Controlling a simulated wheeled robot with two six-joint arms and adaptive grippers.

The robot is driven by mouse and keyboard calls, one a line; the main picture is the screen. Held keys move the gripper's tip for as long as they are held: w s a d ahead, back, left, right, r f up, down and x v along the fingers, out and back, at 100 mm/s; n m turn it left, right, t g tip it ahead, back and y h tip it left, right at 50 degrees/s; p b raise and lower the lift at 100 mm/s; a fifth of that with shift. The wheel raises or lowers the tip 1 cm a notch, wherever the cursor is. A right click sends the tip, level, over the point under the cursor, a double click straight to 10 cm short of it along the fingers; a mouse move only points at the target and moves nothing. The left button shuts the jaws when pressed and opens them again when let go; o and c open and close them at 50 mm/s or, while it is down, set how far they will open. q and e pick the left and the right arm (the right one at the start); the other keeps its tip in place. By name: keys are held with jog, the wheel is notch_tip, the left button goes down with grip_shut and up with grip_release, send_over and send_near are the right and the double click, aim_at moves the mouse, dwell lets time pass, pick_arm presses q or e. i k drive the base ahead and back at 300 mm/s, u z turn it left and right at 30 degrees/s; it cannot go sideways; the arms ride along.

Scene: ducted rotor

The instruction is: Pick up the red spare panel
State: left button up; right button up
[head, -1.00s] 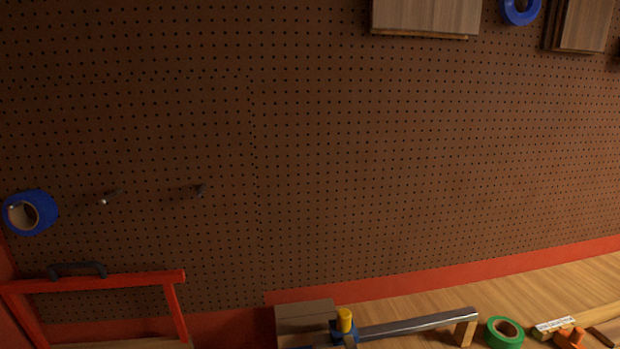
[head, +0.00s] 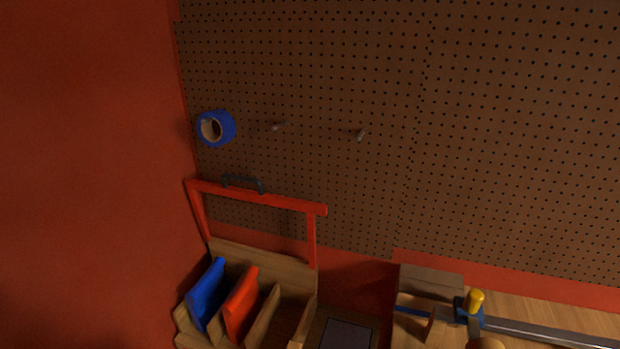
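The red spare panel (head: 241,303) stands on edge, tilted, in a slotted wooden rack (head: 273,264) at the lower left of the head view. A blue panel (head: 206,292) stands to its left in the same rack. A wooden divider is just to its right. The lower edges of the panels are hidden in the rack. Neither of my grippers is in view.
A red frame (head: 270,199) with a dark handle rises behind the rack. A red wall is close on the left. A workbench with a clamp (head: 475,302) is at lower right. Blue tape (head: 215,128) hangs on the pegboard (head: 480,130).

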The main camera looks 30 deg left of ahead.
aim_at(239, 311)
jog(key=u, duration=0.05)
jog(key=k, duration=0.5)
jog(key=u, duration=0.5)
jog(key=i, duration=0.3)
jog(key=u, duration=0.75)
jog(key=k, duration=0.5)
jog(key=u, duration=1.05)
jog(key=i, duration=1)
jog(key=z, duration=1.8)
